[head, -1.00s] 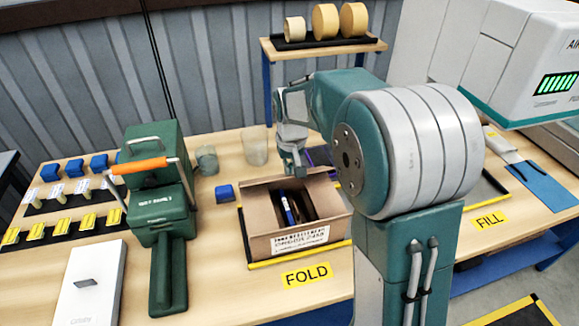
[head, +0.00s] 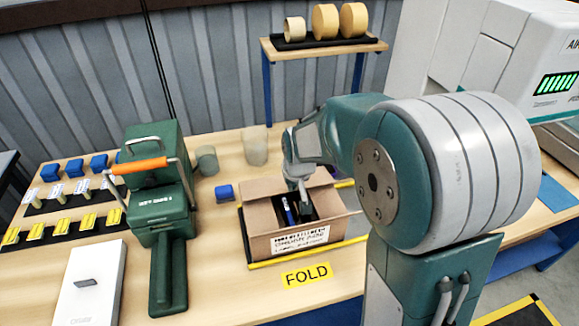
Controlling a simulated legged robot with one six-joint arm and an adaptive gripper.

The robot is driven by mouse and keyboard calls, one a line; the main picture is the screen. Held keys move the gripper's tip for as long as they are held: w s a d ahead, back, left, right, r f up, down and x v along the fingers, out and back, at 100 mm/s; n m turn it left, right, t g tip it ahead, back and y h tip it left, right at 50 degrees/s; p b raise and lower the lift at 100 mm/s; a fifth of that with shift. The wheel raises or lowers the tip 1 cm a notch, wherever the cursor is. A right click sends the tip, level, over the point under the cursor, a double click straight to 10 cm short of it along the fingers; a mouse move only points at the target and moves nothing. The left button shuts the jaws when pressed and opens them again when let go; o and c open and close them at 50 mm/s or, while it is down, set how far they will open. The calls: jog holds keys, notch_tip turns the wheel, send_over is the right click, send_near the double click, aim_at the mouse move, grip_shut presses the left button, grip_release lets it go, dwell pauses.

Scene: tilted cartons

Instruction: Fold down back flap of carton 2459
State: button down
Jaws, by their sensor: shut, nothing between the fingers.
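An open brown carton (head: 262,240) stands on the table behind the yellow FOLD label, with a printed white label on its front. A blue item (head: 288,212) and dark items show inside it. The carton's back edge (head: 262,187) shows as a brown panel left of my gripper; whether this is the flap or the wall I cannot tell. My gripper (head: 304,205) is shut and empty. It points down over the carton's opening, near the back, and hides part of the back side. I cannot tell whether it touches the carton.
Black and yellow strips edge the carton's place. A small blue block (head: 224,193) and two cups (head: 254,146) stand behind left. A green tape machine (head: 160,205) stands at the left. A shelf (head: 325,50) with tape rolls is behind.

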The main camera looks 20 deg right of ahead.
jog(key=shift+r, duration=0.15)
jog(key=shift+w+r, duration=0.15)
jog(key=shift+r, duration=0.9)
jog(key=r, duration=0.3)
jog(key=shift+w, duration=0.35)
jog(key=s+v, duration=0.2)
jog(key=v, duration=0.7)
jog(key=s+t, duration=0.1)
jog(key=s, duration=1.8)
jog(key=shift+a+t, duration=0.25)
jog(key=shift+t, duration=0.05)
jog(key=shift+f, duration=0.15)
